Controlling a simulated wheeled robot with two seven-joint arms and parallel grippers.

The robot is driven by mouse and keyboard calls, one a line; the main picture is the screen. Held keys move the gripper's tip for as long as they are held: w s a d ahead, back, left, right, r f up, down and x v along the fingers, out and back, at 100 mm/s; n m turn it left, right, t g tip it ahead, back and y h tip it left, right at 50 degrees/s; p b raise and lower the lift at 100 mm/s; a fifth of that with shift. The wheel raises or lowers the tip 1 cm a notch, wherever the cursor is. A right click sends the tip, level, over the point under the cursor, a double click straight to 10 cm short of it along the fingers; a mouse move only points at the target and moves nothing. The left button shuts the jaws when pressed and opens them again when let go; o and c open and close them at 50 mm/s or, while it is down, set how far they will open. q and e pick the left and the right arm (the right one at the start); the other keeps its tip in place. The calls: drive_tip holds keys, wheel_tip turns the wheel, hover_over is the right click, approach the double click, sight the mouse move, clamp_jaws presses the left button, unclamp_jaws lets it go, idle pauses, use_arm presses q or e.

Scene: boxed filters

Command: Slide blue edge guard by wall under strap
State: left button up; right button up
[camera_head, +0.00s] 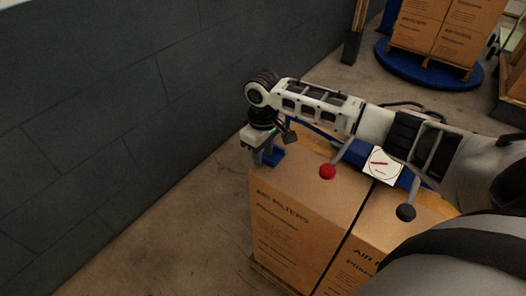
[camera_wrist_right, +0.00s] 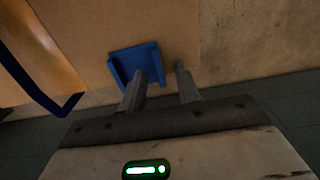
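The blue edge guard (camera_head: 275,156) sits at the left end of the carton top, by the wall. In the right wrist view the guard (camera_wrist_right: 134,58) is an angled piece with raised sides. My right gripper (camera_head: 264,157) points down at it. In the wrist view the gripper (camera_wrist_right: 160,78) has its fingers apart, one overlapping the guard's right part and the other beyond its edge; contact cannot be told. A blue band, apparently the strap (camera_wrist_right: 36,90), curves at the left; the head view mostly hides it behind my arm. My left gripper is not in view.
Air-filter cartons (camera_head: 300,225) stand on a pallet near the dark wall (camera_head: 110,100). A blue device with a dial (camera_head: 383,165), a red knob (camera_head: 327,172) and a black knob (camera_head: 406,212) lies close under my arm. More cartons (camera_head: 440,30) stand on a blue turntable (camera_head: 425,70) behind.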

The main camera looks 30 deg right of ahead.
sight(279, 144)
drive_tip(key=shift+c, duration=0.3)
clamp_jaws()
drive_tip(key=shift+w+d+r, duration=0.1)
drive_tip(key=shift+w+d, duration=0.05)
drive_tip(key=shift+d, duration=0.2)
drive_tip(key=shift+w+d+p, duration=0.1)
drive_tip(key=shift+w+d, duration=0.25)
drive_tip(key=shift+d, duration=0.45)
drive_tip(key=shift+w+d+p, duration=0.1)
drive_tip(key=shift+w+d, duration=0.2)
drive_tip(key=shift+d, duration=0.5)
drive_tip(key=shift+w+d+p, duration=0.1)
drive_tip(key=shift+w+d, duration=0.25)
drive_tip(key=shift+d, duration=0.45)
drive_tip(key=shift+d, duration=0.1)
drive_tip(key=shift+w+d, duration=0.3)
drive_tip(key=shift+d, duration=0.3)
drive_tip(key=shift+w+d+b, duration=0.3)
drive_tip(key=shift+d+b, duration=0.05)
drive_tip(key=shift+d, duration=0.35)
drive_tip(key=shift+w+d+b, duration=0.25)
drive_tip(key=shift+d+b, duration=0.15)
drive_tip(key=shift+d, duration=0.3)
drive_tip(key=shift+w+d+b, duration=0.3)
drive_tip(key=shift+d+b, duration=0.05)
drive_tip(key=shift+d, duration=0.35)
drive_tip(key=shift+d, duration=0.1)
